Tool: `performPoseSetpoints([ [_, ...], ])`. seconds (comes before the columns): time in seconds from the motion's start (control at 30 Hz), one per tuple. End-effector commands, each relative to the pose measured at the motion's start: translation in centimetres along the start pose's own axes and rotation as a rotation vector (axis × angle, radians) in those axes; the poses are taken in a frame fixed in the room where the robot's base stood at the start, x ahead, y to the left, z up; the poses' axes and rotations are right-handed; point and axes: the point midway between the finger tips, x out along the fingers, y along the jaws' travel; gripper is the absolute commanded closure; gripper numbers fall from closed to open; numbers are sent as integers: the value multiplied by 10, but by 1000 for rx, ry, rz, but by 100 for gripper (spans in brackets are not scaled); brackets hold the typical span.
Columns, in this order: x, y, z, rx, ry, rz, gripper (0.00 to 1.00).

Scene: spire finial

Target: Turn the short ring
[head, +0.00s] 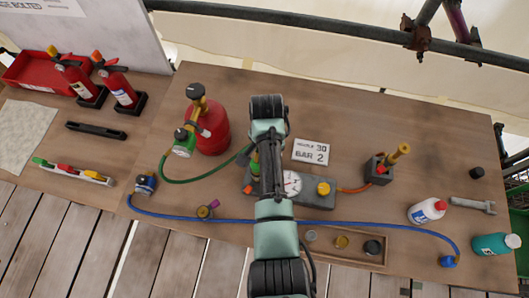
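I cannot single out a short ring for certain. A small torch-like piece with a brass-yellow tip (399,154) stands in a dark holder (378,172) at the right, joined to an orange hose. A shallow wooden tray (368,261) holds a small grey round piece (311,236), a yellow one (341,242) and a black one (373,247). My arm reaches up the middle of the head view over the table. My gripper's fingers do not show, so its hold is hidden.
A grey control block with a gauge (291,184) is partly behind my arm. A red cylinder (214,128) stands left of it. A blue hose (330,222) crosses the table. White (427,211) and teal (494,244) bottles and a wrench (470,205) lie right.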

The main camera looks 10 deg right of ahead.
Motion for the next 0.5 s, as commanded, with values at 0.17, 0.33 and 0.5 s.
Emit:
performPoseSetpoints([
  [0.17,-2,0,-2,30,5,-3,100],
  [0.33,-2,1,-2,38,5,-3,100],
  [0.5,-2,0,-2,37,6,-3,100],
])
